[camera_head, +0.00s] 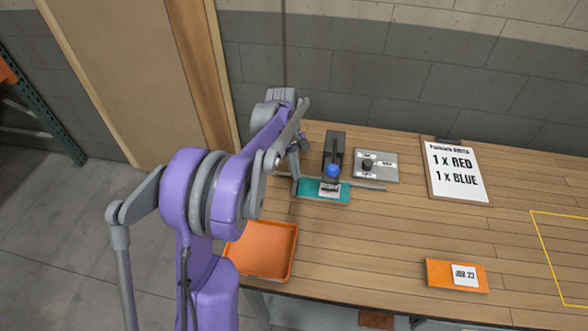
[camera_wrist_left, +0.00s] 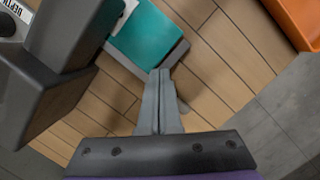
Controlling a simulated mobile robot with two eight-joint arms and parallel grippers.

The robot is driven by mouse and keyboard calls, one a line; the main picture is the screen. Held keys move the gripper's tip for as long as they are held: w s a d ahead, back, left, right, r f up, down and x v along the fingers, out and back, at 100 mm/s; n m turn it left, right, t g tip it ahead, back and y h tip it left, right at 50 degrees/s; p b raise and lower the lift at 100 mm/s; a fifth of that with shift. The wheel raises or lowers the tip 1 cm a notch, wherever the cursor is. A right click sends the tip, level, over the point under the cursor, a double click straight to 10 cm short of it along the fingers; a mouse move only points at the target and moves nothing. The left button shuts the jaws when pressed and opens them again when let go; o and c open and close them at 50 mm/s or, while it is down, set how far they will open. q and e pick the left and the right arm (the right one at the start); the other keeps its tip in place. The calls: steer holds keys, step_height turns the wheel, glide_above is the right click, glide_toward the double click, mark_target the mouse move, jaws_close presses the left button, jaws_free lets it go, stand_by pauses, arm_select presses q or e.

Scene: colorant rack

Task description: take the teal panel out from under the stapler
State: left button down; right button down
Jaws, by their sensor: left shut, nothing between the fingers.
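The teal panel (camera_head: 310,194) lies flat at the foot of the dark stapler (camera_head: 334,145), which has a blue knob and a white label in front. The panel's left end sticks out, and a thin grey bar runs along it. In the left wrist view the panel (camera_wrist_left: 150,42) is beyond my fingertips, with the dark stapler body (camera_wrist_left: 60,50) at the left. My left gripper (camera_wrist_left: 160,75) is shut and empty, its tips close to the panel's near end; I cannot tell whether they touch. My left gripper (camera_head: 296,175) also shows in the head view. My right gripper is not seen.
An orange tray (camera_head: 240,270) sits at the table's front left. A grey box with a knob (camera_head: 375,178) stands right of the stapler. A sign board (camera_head: 458,185) lies further right, and an orange block (camera_head: 438,272) near the front edge. The middle of the table is clear.

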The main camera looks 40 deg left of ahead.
mark_target(309, 193)
arm_select(q)
steer(key=d, duration=0.2)
steer(key=s+d, duration=0.1)
steer(key=d, duration=0.1)
steer(key=d+b, duration=0.1)
steer(key=d, duration=0.1)
steer(key=shift+s+d, duration=0.2)
steer(key=shift+s, duration=0.2)
steer(key=shift+w+a, duration=0.1)
steer(key=shift+a, duration=0.05)
